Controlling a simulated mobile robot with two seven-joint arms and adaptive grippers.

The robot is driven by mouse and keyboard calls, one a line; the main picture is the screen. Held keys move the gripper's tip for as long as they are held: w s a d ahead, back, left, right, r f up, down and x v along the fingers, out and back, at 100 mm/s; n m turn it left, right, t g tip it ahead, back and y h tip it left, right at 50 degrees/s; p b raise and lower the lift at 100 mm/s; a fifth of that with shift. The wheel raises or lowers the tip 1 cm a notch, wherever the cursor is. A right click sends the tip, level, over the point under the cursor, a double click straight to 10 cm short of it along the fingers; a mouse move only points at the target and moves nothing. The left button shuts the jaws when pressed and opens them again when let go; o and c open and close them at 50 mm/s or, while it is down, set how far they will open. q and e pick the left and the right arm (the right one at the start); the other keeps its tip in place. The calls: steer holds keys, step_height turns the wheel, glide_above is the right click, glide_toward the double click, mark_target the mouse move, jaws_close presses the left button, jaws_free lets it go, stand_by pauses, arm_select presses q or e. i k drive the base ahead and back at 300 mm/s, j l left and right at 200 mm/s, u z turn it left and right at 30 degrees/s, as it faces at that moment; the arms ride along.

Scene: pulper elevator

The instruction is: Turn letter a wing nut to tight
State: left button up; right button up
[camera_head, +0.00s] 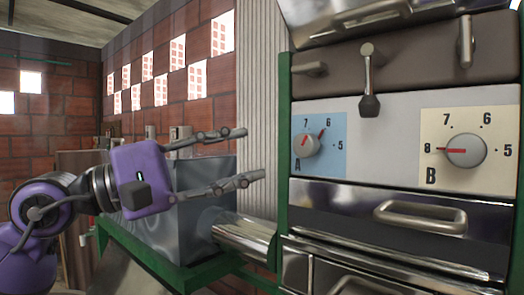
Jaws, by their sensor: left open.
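A small grey wing-shaped fitting (310,68) lies sideways on the dark top band of the machine, above the blue plate lettered A. It looks like the letter A wing nut. A similar fitting (465,42) stands upright above the plate lettered B. Knob A (307,145) sits on the blue plate, its red mark pointing up-right toward 6. My left gripper (252,153) is open and empty, its fingers pointing right, left of the machine and apart from it in the picture. My right gripper is not in view.
A lever with a dark knob (369,104) hangs between the fittings. Knob B (466,150) has its red mark toward 8. A drawer handle (420,216) juts out below. A grey metal box (205,225) and a pipe (245,238) lie behind and below my left gripper.

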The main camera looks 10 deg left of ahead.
mark_target(313, 69)
steer(key=k+l, duration=0.15)
steer(key=l, duration=0.2)
steer(key=k+l, duration=0.15)
steer(key=l, duration=0.2)
steer(key=k+l, duration=0.15)
steer(key=l, duration=0.2)
